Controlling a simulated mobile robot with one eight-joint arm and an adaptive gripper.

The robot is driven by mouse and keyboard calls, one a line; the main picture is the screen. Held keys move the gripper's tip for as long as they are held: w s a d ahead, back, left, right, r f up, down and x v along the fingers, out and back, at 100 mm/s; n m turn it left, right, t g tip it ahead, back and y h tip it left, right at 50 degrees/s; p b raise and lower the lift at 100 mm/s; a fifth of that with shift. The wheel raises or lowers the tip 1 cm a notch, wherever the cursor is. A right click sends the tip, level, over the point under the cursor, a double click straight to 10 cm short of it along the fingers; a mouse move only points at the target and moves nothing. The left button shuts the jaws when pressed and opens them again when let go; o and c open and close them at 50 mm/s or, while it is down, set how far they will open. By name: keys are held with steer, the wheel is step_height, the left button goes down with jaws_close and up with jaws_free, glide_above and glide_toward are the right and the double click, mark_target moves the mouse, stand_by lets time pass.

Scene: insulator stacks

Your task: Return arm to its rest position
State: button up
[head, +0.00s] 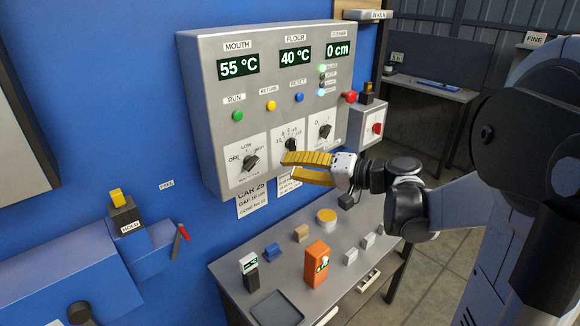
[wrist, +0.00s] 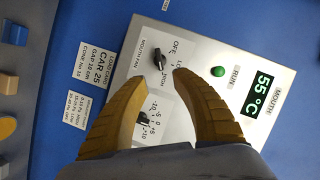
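My arm reaches in from the right in the head view, bent at its joints and extended toward a grey control panel (head: 215,125). My gripper (head: 287,165) is at the panel's lower edge, in front of the middle dial (head: 291,144). Its two yellow fingers are apart with nothing held between them. In the wrist view the open gripper (wrist: 158,76) faces the panel (wrist: 195,52). The mouth fan knob (wrist: 159,61) shows just beyond the fingertips, and the middle dial (wrist: 143,120) shows between the fingers, partly hidden. I cannot tell whether a finger touches the panel.
Below the arm stands a grey table (head: 235,292) with an orange box (head: 317,264), a yellow-topped round container (head: 326,217), a dark tray (head: 277,308) and small blocks. A red-switch box (head: 372,130) is right of the panel. A HOLD lever box (head: 124,217) is at left.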

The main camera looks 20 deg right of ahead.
steer(key=s+a+f+n+g+h+b, duration=0.1)
steer(key=s+a+f+g+h, duration=0.2)
steer(key=a, duration=0.4)
steer(key=s+f+n+g+h+b, duration=0.1)
steer(key=s+f+n+h, duration=0.1)
steer(key=s, duration=0.7)
steer(key=s+f+n+g+h+b, duration=0.1)
steer(key=s+f+n+h+b, duration=0.1)
steer(key=s+f+h, duration=0.2)
steer(key=s+f, duration=0.3)
steer(key=s, duration=0.1)
steer(key=shift+s+a+f+h, duration=0.2)
steer(key=shift+s+a+h, duration=0.1)
steer(key=shift+s+h, duration=0.1)
